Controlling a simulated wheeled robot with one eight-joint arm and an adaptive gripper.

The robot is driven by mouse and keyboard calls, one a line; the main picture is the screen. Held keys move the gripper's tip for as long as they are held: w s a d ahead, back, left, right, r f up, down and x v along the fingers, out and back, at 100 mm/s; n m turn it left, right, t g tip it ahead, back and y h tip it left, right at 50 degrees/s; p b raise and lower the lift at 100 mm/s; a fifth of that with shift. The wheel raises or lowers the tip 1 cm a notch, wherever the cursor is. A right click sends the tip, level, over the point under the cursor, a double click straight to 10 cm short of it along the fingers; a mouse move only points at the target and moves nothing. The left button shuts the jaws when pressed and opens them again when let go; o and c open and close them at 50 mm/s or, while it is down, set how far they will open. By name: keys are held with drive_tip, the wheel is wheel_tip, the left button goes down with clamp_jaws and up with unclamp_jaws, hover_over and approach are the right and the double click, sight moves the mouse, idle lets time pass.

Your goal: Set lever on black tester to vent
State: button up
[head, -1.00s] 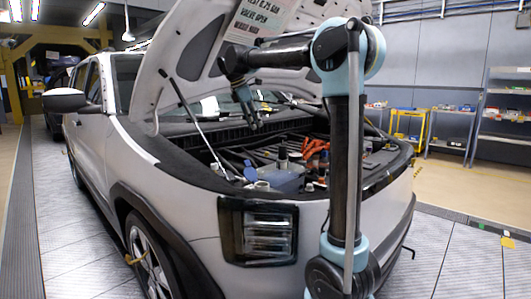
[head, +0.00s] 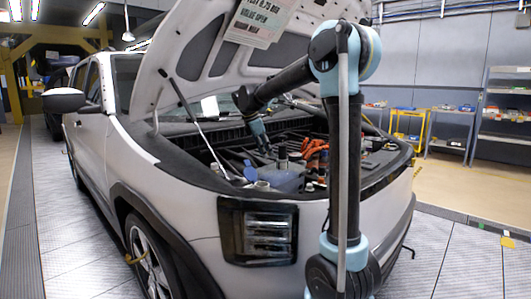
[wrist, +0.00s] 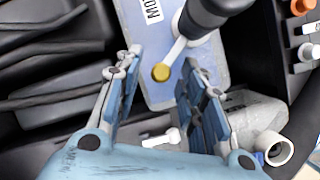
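The black tester (wrist: 207,14) shows at the top of the wrist view as a dark round body on a pale blue-grey tank (wrist: 150,88). Its lever (wrist: 174,53) is a thin light rod pointing down and left, with a yellow round tip (wrist: 160,72). My gripper (wrist: 162,64) is open, with the blue-grey fingers on either side of the yellow tip in the picture. Neither finger appears to touch the lever; the depth between them is hard to judge. In the head view my gripper (head: 264,146) hangs over the engine bay, near the tank (head: 285,180).
The raised hood (head: 215,60) with a hanging sign (head: 262,20) is above my arm. A thin prop rod (head: 203,135) stands left of the gripper. Orange cables (head: 315,148) lie right of it. A white pipe fitting (wrist: 274,148) is at lower right in the wrist view.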

clamp_jaws()
drive_tip(key=shift+d+r+y, duration=0.15)
drive_tip(key=shift+y, duration=0.15)
idle(0.6)
drive_tip(key=shift+d+r+y, duration=0.45)
drive_tip(key=shift+y, duration=0.55)
drive_tip(key=shift+d+r+m+t+y, duration=0.15)
drive_tip(key=shift+d+r+y, duration=0.15)
drive_tip(key=shift+y, duration=0.45)
drive_tip(key=shift+d+r+m+t+y, duration=0.15)
drive_tip(key=shift+d+y, duration=0.15)
drive_tip(key=shift+y, duration=0.45)
